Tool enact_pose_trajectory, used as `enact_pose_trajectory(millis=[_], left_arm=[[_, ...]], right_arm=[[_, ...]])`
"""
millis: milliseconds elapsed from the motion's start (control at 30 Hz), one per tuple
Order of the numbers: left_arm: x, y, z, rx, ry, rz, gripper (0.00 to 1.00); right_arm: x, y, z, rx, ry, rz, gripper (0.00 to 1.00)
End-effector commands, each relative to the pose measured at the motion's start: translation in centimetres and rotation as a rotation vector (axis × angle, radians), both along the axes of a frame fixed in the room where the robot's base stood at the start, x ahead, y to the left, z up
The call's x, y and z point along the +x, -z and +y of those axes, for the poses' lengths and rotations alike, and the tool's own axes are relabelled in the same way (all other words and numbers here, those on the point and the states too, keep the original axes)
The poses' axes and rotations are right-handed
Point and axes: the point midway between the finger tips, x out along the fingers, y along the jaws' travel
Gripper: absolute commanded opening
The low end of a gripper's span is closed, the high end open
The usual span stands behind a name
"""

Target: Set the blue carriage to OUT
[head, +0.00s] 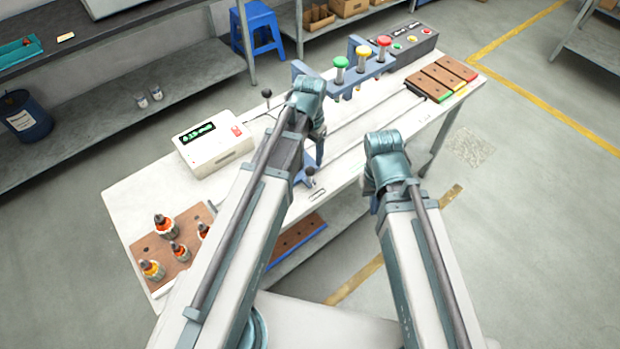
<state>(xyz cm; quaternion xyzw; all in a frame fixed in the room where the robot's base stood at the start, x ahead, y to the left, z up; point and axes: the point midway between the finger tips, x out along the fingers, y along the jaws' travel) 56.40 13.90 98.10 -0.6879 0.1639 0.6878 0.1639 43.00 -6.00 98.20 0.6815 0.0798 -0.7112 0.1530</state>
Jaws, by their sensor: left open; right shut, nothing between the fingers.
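A blue part (309,163), which looks like the blue carriage, sits on the white bench near its front edge, mostly hidden behind my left arm. A dark knob (310,171) stands beside it. I cannot read its setting. My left gripper (318,132) is open and points down just above and behind the blue part; its fingertips are hard to make out. I cannot tell if it touches anything. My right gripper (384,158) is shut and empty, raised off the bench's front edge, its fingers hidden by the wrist.
A blue bracket (371,67) holds green, yellow and red plungers. A white display box (213,142) stands left, with a small dark-knobbed lever (267,94) beside it. A brown tray (160,255) holds several armatures. Brown blocks (440,80) and a button box (410,42) stand right.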

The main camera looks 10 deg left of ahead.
Motion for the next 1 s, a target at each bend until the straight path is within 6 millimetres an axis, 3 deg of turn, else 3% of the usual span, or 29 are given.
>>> enact_pose_trajectory(millis=[33,600,800,1000], left_arm=[[0.0,1.4,0.0,0.000,0.000,0.000,0.66],[0.0,9.5,0.0,0.000,0.000,0.000,0.66],[0.0,11.3,0.0,0.000,0.000,0.000,0.66],[0.0,11.5,0.0,0.000,0.000,0.000,0.66]], right_arm=[[0.0,1.3,0.0,0.000,0.000,0.000,0.00],[0.0,9.5,0.0,0.000,0.000,0.000,0.00],[0.0,11.3,0.0,0.000,0.000,0.000,0.00],[0.0,11.5,0.0,0.000,0.000,0.000,0.00]])
